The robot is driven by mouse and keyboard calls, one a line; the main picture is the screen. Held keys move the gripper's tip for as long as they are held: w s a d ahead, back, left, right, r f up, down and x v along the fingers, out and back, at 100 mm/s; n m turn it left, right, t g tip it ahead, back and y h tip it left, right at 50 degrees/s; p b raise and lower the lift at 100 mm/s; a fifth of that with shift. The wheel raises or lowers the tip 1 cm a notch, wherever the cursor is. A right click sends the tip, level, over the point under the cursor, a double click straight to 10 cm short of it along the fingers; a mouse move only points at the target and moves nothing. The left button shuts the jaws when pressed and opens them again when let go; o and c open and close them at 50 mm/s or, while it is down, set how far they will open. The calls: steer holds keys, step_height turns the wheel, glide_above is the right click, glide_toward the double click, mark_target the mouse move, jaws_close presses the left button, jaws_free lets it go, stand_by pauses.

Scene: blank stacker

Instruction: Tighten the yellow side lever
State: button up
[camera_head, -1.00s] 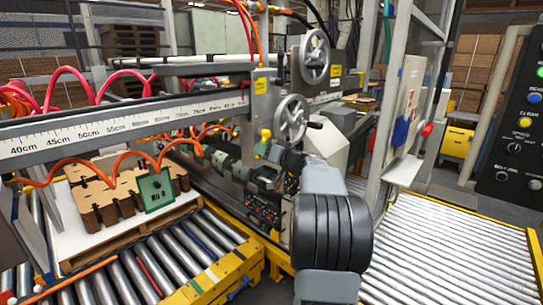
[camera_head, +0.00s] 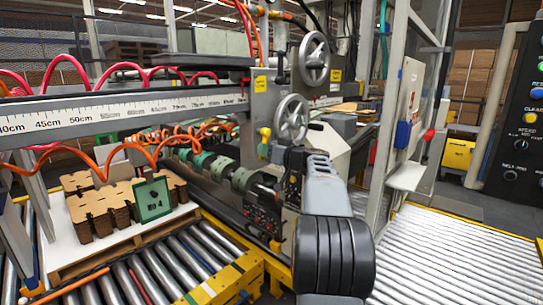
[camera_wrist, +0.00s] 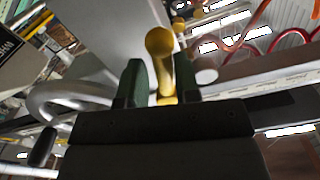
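The yellow side lever (camera_head: 265,134) is on the side of the grey machine post, left of the lower handwheel, in the head view. In the wrist view the yellow lever (camera_wrist: 160,44) has a rounded knob end and stands up between my two dark green fingers. My gripper (camera_wrist: 159,82) is open, with one finger on each side of the lever. A gap shows between the left finger and the lever; the right finger is close to it, and I cannot tell whether they touch. In the head view my arm hides the gripper.
Two grey handwheels (camera_head: 292,118) (camera_head: 314,58) are on the machine right of the lever. A ruler beam (camera_head: 120,115) with red and orange hoses runs left. Cardboard blanks (camera_head: 98,207) and a green sign (camera_head: 153,199) sit below on the pallet. Rollers (camera_head: 455,255) lie at right.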

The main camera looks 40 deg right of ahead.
steer(key=shift+d+f+n+b, duration=0.25)
steer(key=shift+n+b, duration=0.25)
steer(key=shift+b, duration=0.35)
steer(key=s+d+n+b, duration=0.2)
steer(key=s+b, duration=0.6)
steer(key=b, duration=0.1)
steer(key=shift+s+d+r, duration=0.2)
steer(key=shift+s+d, duration=0.05)
steer(key=shift+s, duration=0.05)
stand_by(0.7)
